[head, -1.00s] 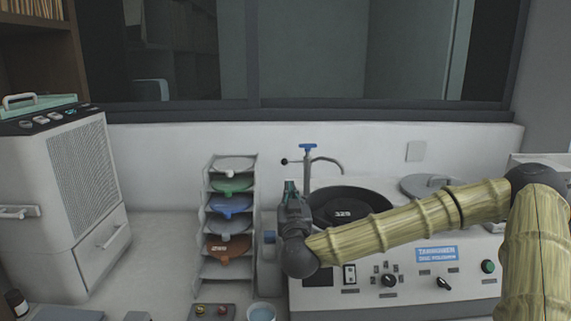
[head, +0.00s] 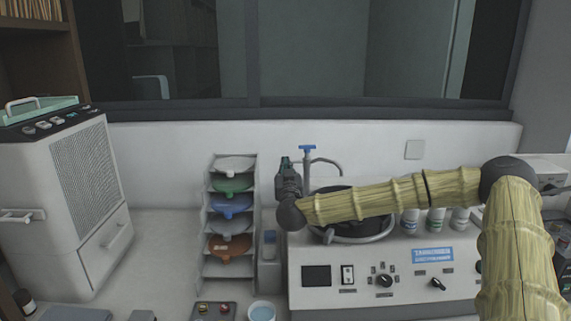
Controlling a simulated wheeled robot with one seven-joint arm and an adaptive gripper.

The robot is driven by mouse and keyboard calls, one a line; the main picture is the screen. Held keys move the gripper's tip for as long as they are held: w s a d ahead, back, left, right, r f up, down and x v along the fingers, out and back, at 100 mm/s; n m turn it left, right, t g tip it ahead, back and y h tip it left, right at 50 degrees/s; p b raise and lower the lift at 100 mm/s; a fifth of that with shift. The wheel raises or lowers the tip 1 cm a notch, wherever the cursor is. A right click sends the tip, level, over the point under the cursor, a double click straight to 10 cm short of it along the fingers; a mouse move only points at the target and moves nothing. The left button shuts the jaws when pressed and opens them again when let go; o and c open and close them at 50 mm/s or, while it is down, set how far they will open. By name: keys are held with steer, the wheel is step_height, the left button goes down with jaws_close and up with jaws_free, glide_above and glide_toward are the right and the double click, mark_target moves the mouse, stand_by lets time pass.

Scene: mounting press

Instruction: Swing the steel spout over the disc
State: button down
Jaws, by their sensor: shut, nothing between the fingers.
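The steel spout (head: 327,161) is a thin curved tube on an upright post with a blue handle (head: 307,149) on top, at the back of the press. It arches to the right of the post, behind my arm. The black disc (head: 332,190) lies in a round bowl on the press top; my arm covers much of it. My gripper (head: 286,161) is shut and empty, pointing up and away just left of the post. It covers the place of the spout's black knob. I cannot tell whether it touches the knob.
The press (head: 340,255) has a front panel with knobs and a blue label. Several bottles (head: 436,219) stand on it, right of the bowl (head: 352,240). A rack of coloured discs (head: 232,205) stands close on the left, a cup (head: 262,311) in front. A white cabinet unit stands further left.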

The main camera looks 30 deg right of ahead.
steer(key=shift+w+d, duration=0.15)
steer(key=shift+w, duration=0.15)
steer(key=shift+w+r, duration=0.1)
steer(key=shift+w, duration=0.05)
steer(key=w+m+g+h, duration=0.1)
steer(key=h, duration=0.1)
steer(key=shift+w+m+g+h, duration=0.1)
steer(key=shift+m+g+h, duration=0.2)
steer(key=shift+m, duration=0.1)
steer(key=shift+g+h, duration=0.3)
stand_by(0.4)
steer(key=b+v, duration=0.6)
steer(key=v, duration=1.7)
steer(key=shift+s+f, duration=0.2)
steer(key=shift+s, duration=0.4)
steer(key=shift+d, duration=0.15)
